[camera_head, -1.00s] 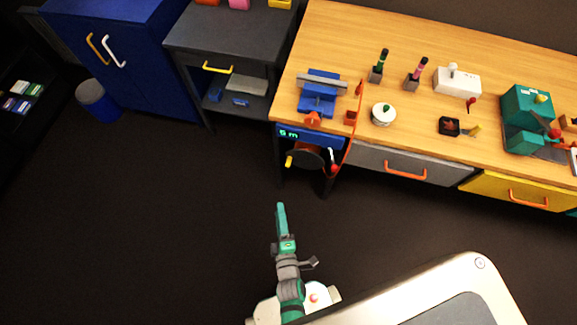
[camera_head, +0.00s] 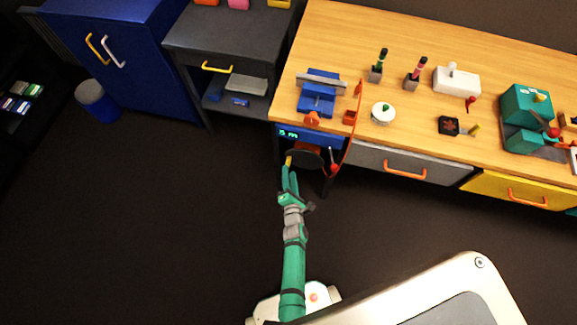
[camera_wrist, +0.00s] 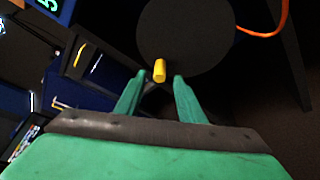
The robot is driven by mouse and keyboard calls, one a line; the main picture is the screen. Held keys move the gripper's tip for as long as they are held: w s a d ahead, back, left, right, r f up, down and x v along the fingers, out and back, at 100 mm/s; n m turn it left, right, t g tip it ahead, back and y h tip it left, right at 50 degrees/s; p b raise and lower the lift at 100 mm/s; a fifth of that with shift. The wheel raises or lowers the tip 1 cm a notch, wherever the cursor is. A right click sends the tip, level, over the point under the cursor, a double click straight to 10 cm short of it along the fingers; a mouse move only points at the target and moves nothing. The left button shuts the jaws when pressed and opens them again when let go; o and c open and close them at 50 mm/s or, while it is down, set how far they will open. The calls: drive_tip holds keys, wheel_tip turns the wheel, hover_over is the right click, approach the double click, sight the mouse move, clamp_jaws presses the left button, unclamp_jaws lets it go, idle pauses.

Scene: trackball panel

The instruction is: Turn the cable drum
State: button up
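The cable drum (camera_head: 307,160) is a dark disc under the left end of the workbench, below a blue panel with a lit green display (camera_head: 289,133). In the wrist view the drum (camera_wrist: 185,35) fills the top middle. A yellow handle (camera_wrist: 159,70) sticks out near its lower left edge; it also shows in the head view (camera_head: 289,160). My green gripper (camera_wrist: 156,80) is open, one finger on each side of the yellow handle. Both fingers look apart from it. In the head view my gripper (camera_head: 289,172) is just below the handle.
An orange cable (camera_wrist: 272,30) runs right of the drum, and a dark bench leg (camera_wrist: 293,60) stands beyond it. A grey drawer (camera_head: 410,165) is to the right in the head view. A dark shelf unit (camera_head: 232,60) stands left. The floor in front is clear.

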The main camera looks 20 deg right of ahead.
drive_tip(key=shift+x, duration=2.3)
drive_tip(key=shift+c, duration=0.6)
clamp_jaws()
